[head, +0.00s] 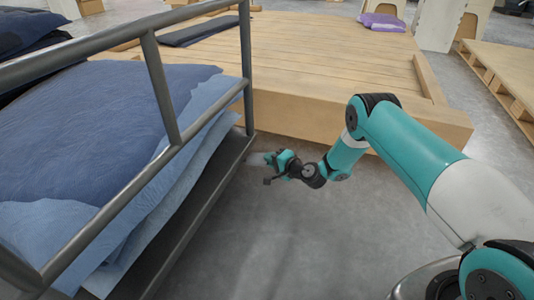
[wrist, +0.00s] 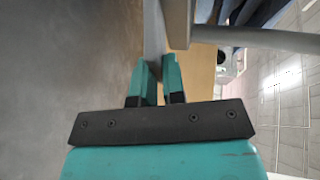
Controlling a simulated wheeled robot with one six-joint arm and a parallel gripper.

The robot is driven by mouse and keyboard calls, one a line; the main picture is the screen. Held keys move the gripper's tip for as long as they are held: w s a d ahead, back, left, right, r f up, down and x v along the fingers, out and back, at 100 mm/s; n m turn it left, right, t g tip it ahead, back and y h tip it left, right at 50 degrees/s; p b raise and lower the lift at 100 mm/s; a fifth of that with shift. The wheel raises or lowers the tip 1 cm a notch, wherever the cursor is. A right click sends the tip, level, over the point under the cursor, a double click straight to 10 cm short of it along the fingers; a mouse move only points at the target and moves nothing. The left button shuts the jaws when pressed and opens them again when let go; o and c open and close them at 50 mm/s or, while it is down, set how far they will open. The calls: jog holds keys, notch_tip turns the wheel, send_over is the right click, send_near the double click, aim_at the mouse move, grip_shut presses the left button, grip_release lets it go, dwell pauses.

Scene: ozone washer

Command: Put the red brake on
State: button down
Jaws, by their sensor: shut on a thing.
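My gripper (head: 272,159) is low beside the lower right edge of the metal cart (head: 160,85), near its corner post. In the wrist view, my gripper (wrist: 158,68) has its two teal fingers close together, shut on a pale grey narrow piece (wrist: 153,35). This piece also shows in the head view as a pale bit (head: 256,158) between the gripper and the cart. I cannot tell whether it is part of the brake. No red part shows in either view. The underside of the cart and its wheels are hidden.
Blue cloths (head: 90,130) lie piled on the cart, some hanging over its side. A wooden platform (head: 310,70) stands close behind my gripper. A wooden pallet (head: 505,75) is at the far right. Grey floor (head: 290,235) is clear in front.

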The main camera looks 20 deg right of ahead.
jog(key=shift+w+a+r, duration=0.1)
jog(key=shift+w+a, duration=0.15)
jog(key=shift+a, duration=0.05)
jog(key=c, duration=1.2)
grip_release()
jog(key=shift+a, duration=0.3)
jog(key=shift+s+d, duration=0.1)
jog(key=shift+s+d, duration=0.15)
jog(key=shift+s, duration=0.05)
jog(key=p+v, duration=0.9)
jog(key=v, duration=0.7)
jog(key=shift+s+d+p, duration=0.2)
jog(key=shift+s+p, duration=0.1)
jog(key=shift+p, duration=0.05)
jog(key=shift+r, duration=0.1)
